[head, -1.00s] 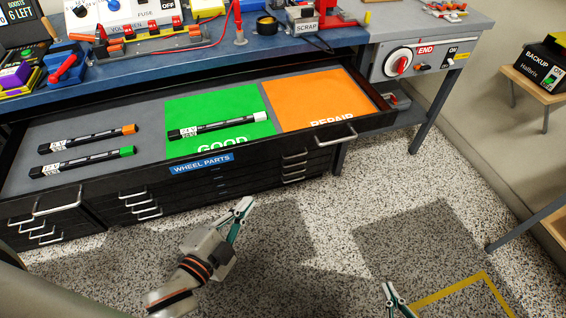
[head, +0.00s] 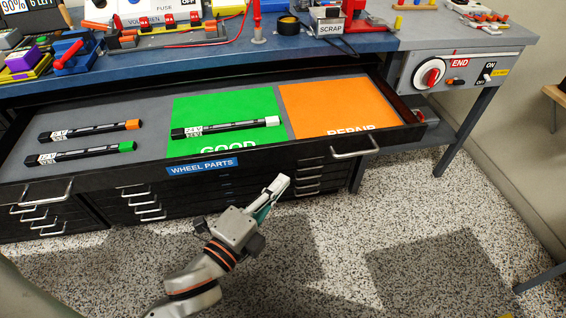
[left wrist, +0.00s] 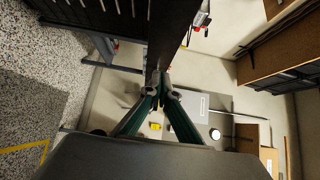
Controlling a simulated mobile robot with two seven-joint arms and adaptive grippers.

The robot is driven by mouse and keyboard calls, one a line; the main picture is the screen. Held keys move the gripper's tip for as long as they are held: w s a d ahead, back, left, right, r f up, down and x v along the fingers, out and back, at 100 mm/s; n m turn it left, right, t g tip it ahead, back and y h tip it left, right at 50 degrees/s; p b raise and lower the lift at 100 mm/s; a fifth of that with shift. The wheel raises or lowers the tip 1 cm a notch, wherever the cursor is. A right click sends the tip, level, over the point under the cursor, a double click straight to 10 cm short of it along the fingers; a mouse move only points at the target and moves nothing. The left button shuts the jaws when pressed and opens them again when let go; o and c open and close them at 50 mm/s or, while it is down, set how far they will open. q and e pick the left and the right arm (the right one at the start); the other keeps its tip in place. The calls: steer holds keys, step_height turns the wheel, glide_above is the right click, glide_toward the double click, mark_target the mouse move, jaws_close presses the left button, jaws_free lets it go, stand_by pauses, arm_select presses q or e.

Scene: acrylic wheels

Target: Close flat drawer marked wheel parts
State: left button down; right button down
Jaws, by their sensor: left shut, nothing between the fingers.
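The flat drawer (head: 60,173), with a blue "WHEEL PARTS" label (head: 202,166), is pulled out of the cabinet in the head view. It holds a green "GOOD" mat (head: 225,105) and an orange "REPAIR" mat (head: 335,105). A white-ended tube (head: 225,128) lies on the green mat; an orange-ended tube (head: 90,130) and a green-ended tube (head: 88,153) lie at the left. My left gripper (head: 278,185) is shut and empty, in front of the drawer front, right of the label. It also shows in the left wrist view (left wrist: 162,90). My right gripper is out of view.
The blue bench (head: 270,48) above carries several devices and a SCRAP box (head: 328,22). A grey side table (head: 470,38) with an END panel (head: 440,72) stands at the right. The speckled floor in front of the cabinet is clear.

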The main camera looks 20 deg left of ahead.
mark_target(292, 153)
arm_select(q)
steer(key=w, duration=0.3)
steer(key=w+a, duration=0.1)
steer(key=w, duration=0.1)
steer(key=shift+w+f+b, duration=0.1)
steer(key=shift+w+b, duration=0.15)
steer(key=shift+b, duration=0.05)
steer(key=shift+w+a, duration=0.1)
steer(key=shift+w, duration=0.25)
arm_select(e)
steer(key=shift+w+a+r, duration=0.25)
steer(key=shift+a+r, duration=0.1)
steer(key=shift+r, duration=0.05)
arm_select(q)
steer(key=shift+a, duration=0.1)
